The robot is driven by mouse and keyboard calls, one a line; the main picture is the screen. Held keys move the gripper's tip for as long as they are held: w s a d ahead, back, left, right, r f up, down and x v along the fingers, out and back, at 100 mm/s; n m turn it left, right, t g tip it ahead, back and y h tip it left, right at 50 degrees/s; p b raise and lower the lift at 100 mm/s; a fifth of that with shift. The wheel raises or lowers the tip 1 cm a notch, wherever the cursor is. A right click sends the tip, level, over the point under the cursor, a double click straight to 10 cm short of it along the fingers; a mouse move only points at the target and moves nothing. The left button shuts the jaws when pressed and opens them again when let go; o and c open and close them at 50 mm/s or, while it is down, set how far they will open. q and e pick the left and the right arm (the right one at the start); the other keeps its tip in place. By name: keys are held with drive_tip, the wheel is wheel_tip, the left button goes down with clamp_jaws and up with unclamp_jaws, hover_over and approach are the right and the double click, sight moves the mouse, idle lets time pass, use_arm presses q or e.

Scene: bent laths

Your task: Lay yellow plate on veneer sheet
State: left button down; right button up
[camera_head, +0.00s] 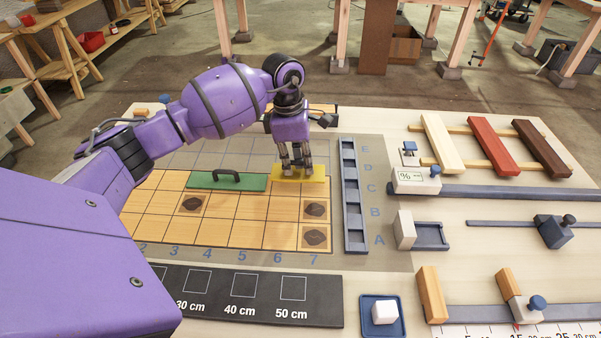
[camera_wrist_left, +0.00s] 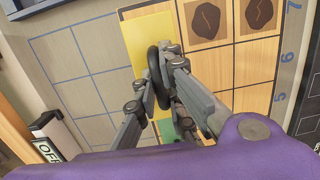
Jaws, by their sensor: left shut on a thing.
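The yellow plate (camera_head: 316,175) is at the far right corner of the veneer sheet (camera_head: 240,233), beside the green plate. It also shows in the wrist view (camera_wrist_left: 142,42). My left gripper (camera_head: 297,168) points down over it, with its fingers shut on the plate's black handle (camera_wrist_left: 153,75). The plate looks level and close to the surface; I cannot tell whether it touches. The veneer sheet is a tan grid with several dark knots (camera_head: 315,209), which are uncovered. My right gripper is out of view.
The green plate (camera_head: 205,181) with a black handle lies left of the yellow one. A dark slotted rack (camera_head: 353,222) stands just right of the sheet. Grey grid cells (camera_wrist_left: 75,60) lie beyond the sheet. A black length board (camera_head: 262,315) lies in front.

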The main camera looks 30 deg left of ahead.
sight(301, 172)
use_arm(q)
drive_tip(key=f, duration=0.3)
drive_tip(key=shift+w+d+f, duration=0.1)
drive_tip(key=shift+d+f, duration=0.1)
drive_tip(key=shift+d, duration=0.2)
drive_tip(key=shift+f, duration=0.3)
drive_tip(key=shift+f, duration=0.15)
drive_tip(key=c, duration=1.8)
unclamp_jaws()
drive_tip(key=shift+c, duration=0.2)
drive_tip(key=r, duration=0.4)
drive_tip(key=a+r, duration=0.1)
drive_tip(key=r, duration=0.7)
drive_tip(key=shift+a+r, duration=0.15)
drive_tip(key=shift+a, duration=0.15)
